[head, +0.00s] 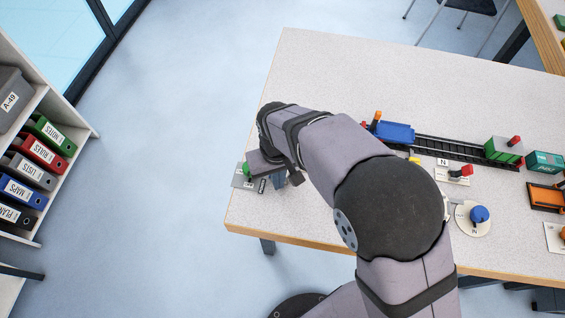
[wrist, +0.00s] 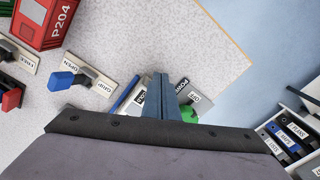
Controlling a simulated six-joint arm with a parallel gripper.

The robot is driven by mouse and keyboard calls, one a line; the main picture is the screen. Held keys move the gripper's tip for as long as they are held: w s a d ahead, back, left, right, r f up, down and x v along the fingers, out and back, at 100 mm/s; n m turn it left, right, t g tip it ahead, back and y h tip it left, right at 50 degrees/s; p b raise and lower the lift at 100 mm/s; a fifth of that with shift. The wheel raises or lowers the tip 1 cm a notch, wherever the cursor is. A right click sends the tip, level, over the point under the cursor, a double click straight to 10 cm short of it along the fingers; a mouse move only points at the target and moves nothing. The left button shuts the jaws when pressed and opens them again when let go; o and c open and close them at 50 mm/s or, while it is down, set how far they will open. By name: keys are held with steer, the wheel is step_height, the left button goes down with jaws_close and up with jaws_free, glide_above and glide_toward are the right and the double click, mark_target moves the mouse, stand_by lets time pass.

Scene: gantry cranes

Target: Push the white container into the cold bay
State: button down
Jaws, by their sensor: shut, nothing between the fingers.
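I cannot make out a white container or the cold bay in either view; my arm hides part of the table in the head view. In the head view, my gripper (head: 281,182) is at the table's left end, mostly covered by the arm. A green knob (wrist: 188,114) sits beside the fingers, partly hidden by them, and shows in the head view (head: 246,169) too.
A blue-handled lever (wrist: 62,81) stands on an OPEN/GRIP plate. A red P204 container (wrist: 42,20) is at the wrist view's upper left. A blue wagon (head: 393,132), green container (head: 502,150) and teal container (head: 545,161) are at right. The table's far left area is clear.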

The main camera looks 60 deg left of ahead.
steer(key=shift+w+a+p, duration=0.8)
steer(key=shift+w+a, duration=2)
steer(key=shift+d, duration=0.1)
steer(key=shift+s+d, duration=0.35)
steer(key=shift+s, duration=0.1)
steer(key=shift+r, duration=0.15)
step_height(320, 180, up, 7)
steer(key=p, duration=0.5)
steer(key=shift+p, duration=0.4)
